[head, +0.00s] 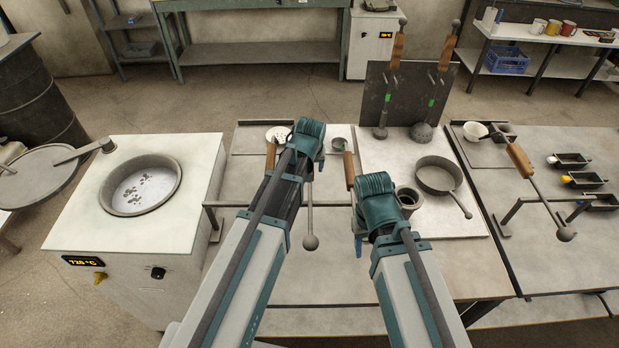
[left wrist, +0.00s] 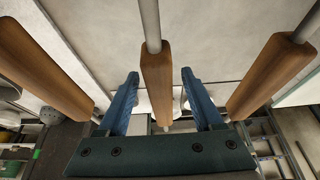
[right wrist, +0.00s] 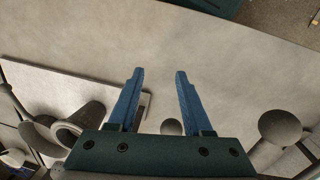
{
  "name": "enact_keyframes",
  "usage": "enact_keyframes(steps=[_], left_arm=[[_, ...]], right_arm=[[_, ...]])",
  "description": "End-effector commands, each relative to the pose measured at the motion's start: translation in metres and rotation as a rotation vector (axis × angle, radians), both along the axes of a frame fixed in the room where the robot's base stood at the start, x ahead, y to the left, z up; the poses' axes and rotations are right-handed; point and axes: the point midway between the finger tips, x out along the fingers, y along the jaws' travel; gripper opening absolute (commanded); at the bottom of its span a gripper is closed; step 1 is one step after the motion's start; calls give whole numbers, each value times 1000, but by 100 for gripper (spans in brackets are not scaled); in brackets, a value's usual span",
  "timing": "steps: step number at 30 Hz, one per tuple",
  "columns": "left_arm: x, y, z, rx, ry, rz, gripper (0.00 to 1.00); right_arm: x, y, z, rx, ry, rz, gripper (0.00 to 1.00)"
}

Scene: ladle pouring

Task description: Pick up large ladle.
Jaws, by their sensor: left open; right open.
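Several ladles with wooden handles are in view. In the head view, one handle (head: 271,155) is left of my left gripper (head: 318,166) and another (head: 349,170) is right of it. A rod with a ball end (head: 310,241) comes down from under that gripper. In the left wrist view, my left gripper (left wrist: 160,74) is open, with a middle handle (left wrist: 157,80) between its fingers; contact cannot be told. Two ladles lean on the dark panel; the right one has the bigger head (head: 421,132). Which is the large ladle is unclear. My right gripper (right wrist: 157,72) is open and empty.
A furnace (head: 78,218) with a round pot stands left. A pan (head: 436,178) and a crucible (head: 408,199) are on the pale board. Another handle (head: 520,160) and small moulds (head: 590,180) are at right. The table's front is clear.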

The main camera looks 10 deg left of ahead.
Motion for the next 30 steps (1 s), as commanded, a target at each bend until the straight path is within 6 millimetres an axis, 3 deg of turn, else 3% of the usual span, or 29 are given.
enact_keyframes(steps=[3,14,30], left_arm=[[0,0,1,0,0,0,66],[0,0,1,0,0,0,1],[0,0,1,0,0,0,0]], right_arm=[[0,0,1,0,0,0,50],[0,0,1,0,0,0,50],[0,0,1,0,0,0,50]])
